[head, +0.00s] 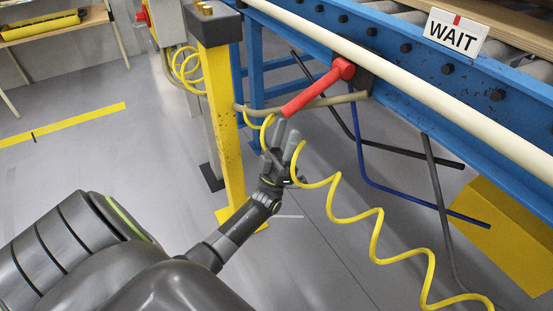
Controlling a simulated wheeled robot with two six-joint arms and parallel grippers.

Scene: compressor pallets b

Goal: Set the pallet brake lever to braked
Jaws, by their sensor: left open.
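The red brake lever (311,94) is mounted by its round hub on the side of the blue conveyor frame. Its handle slants down and to the left from the hub. My left gripper (284,132) is open, with its two fingers pointing up just below the lever's lower end. In the picture the fingertips come close to the handle; I cannot tell whether they touch it. Nothing shows between the fingers. My right gripper is not in view.
The blue conveyor frame (405,48) carries rollers, a pale rail and a WAIT sign (453,33). A yellow coiled hose (376,222) hangs close beside my left gripper. A yellow post (224,120) stands to its left. Dark and blue rods cross below the frame.

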